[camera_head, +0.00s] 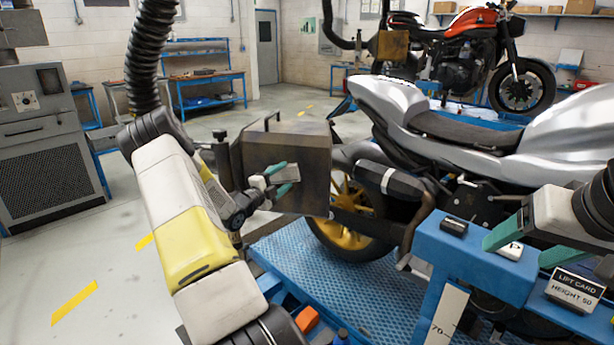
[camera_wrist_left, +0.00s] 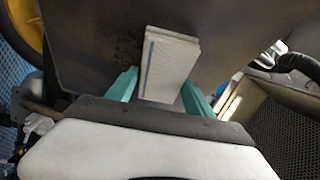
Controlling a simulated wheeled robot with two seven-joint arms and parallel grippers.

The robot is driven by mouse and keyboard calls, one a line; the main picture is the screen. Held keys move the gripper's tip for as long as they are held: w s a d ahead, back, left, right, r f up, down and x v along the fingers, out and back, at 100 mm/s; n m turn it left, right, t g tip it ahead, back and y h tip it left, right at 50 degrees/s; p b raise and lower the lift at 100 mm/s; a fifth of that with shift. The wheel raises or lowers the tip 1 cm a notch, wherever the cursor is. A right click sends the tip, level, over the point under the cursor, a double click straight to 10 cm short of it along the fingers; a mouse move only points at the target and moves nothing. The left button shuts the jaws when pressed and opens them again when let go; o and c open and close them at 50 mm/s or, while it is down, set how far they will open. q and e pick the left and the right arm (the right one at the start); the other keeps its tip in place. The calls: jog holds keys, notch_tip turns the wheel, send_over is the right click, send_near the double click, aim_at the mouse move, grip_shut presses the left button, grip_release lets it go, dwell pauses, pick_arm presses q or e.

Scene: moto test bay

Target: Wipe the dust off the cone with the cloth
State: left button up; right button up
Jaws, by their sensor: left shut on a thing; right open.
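The cone (camera_head: 300,147) is a dark brown metal hood left of the silver motorcycle's rear wheel. Its dark face (camera_wrist_left: 225,45) fills the upper wrist view, with darker speckles (camera_wrist_left: 122,45) left of the cloth. My left gripper (camera_head: 279,180) is shut on the cloth (camera_head: 286,173), a pale grey folded pad with a blue stripe. In the wrist view the cloth (camera_wrist_left: 168,65) stands up between the green fingers, in front of the cone's face; I cannot tell whether it touches. My right gripper (camera_head: 528,246) is open at the right, over the blue stand.
The blue stand (camera_head: 475,255) carries a black block (camera_head: 454,226), a white P block (camera_head: 510,251) and a lift card (camera_head: 575,287). The silver motorcycle (camera_head: 440,120) rests on a blue lift platform (camera_head: 350,290). A grey cabinet (camera_head: 50,150) stands left. Floor at left is clear.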

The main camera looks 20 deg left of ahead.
aim_at(280, 182)
pick_arm(q)
jog(key=shift+f, duration=4.9)
jog(key=shift+a, duration=0.95)
jog(key=shift+s+r, duration=0.15)
jog(key=shift+r, duration=5.2)
jog(key=shift+s+d+f, duration=0.1)
jog(key=shift+s+d, duration=0.05)
jog(key=shift+s, duration=0.8)
jog(key=shift+s+d+r, duration=0.1)
jog(key=shift+s+d, duration=0.1)
jog(key=shift+s, duration=0.75)
jog(key=shift+s+d+f, duration=0.1)
jog(key=shift+s+d, duration=0.05)
jog(key=shift+s, duration=0.8)
